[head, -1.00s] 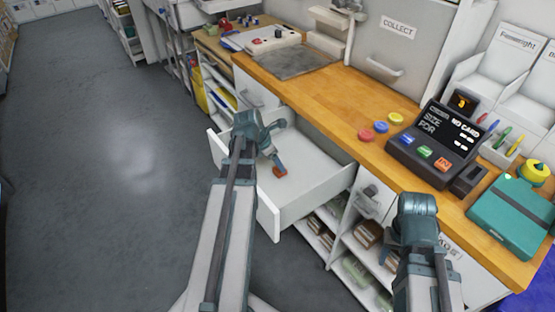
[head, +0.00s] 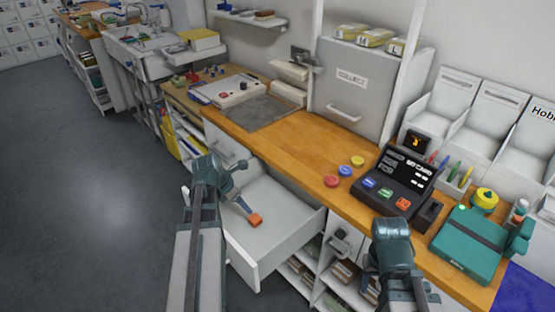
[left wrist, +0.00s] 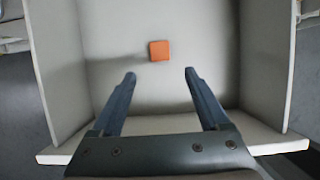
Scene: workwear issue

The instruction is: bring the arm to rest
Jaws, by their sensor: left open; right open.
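My left gripper (head: 240,203) is over the open white drawer (head: 285,222), open and empty. An orange block (head: 255,220) lies on the drawer floor. In the left wrist view the open fingers (left wrist: 160,74) point toward the orange block (left wrist: 159,50), which lies beyond the fingertips and apart from them. My right gripper (head: 371,272) is low at the counter's front, right of the drawer. It is open, and its fingers are partly hidden by its own wrist.
The wooden counter (head: 290,140) carries a black card terminal (head: 395,182), several coloured buttons and a teal box (head: 468,243). A grey COLLECT hatch (head: 350,90) stands behind. Shelves of packs are below the counter. Open floor (head: 90,190) lies left.

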